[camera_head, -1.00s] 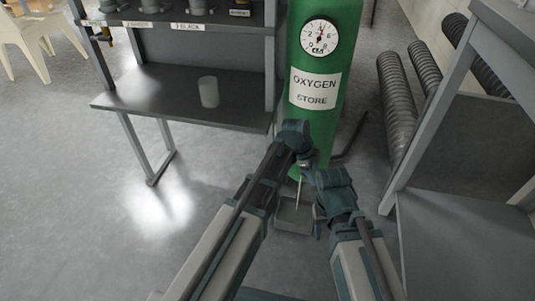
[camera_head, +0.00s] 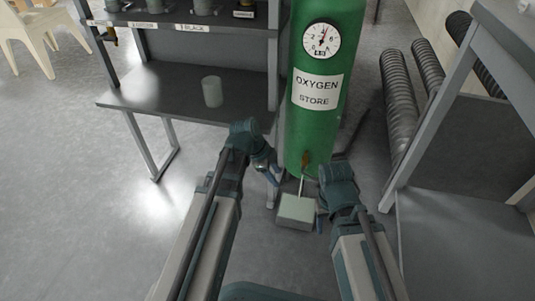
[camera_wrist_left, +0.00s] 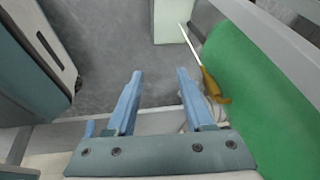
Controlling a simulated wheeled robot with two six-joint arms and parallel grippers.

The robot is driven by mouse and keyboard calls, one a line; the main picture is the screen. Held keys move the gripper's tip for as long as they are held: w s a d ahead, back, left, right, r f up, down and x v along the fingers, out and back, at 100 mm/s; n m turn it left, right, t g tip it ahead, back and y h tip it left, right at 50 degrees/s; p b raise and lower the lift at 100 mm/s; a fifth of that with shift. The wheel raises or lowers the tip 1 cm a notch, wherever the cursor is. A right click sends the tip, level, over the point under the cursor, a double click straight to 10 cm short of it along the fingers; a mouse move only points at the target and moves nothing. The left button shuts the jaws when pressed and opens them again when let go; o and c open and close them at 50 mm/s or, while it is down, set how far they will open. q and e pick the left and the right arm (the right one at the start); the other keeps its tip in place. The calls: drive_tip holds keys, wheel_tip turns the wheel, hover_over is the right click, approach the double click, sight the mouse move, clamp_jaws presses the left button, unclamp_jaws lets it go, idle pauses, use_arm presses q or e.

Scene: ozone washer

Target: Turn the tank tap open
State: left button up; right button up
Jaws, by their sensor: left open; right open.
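The green tank (camera_head: 320,125), labelled "OXYGEN STORE", stands upright in the middle of the head view, and its side shows in the left wrist view (camera_wrist_left: 262,85). A brown-orange tap (camera_head: 306,159) is low on its front. It also shows in the left wrist view (camera_wrist_left: 214,87), with a thin pale line running from it. My left gripper (camera_head: 268,173) is open and empty, left of the tap and apart from it. In the wrist view its blue fingers (camera_wrist_left: 160,74) are spread with floor between them. My right gripper (camera_head: 320,216) is right of and below the tap.
A grey box (camera_head: 296,211) stands on the floor below the tap, between the grippers. A dark shelf table (camera_head: 165,95) with a pale cup (camera_head: 212,92) is at left. A grey frame (camera_head: 433,110) and ribbed hoses (camera_head: 400,105) are at right.

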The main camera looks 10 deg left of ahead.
use_arm(q)
drive_tip(key=s+a+n+g+y+p, duration=0.1)
drive_tip(key=s+a+n+y+p, duration=0.15)
drive_tip(key=s+n, duration=0.6)
wheel_tip(320, 180, up, 19)
drive_tip(key=d+n+y+p, duration=0.2)
drive_tip(key=n+p, duration=0.5)
drive_tip(key=p, duration=1.1)
drive_tip(key=shift+s+d+g, duration=0.2)
drive_tip(key=shift+s+g, duration=0.1)
drive_tip(key=shift+s, duration=0.15)
drive_tip(key=shift+f, duration=0.1)
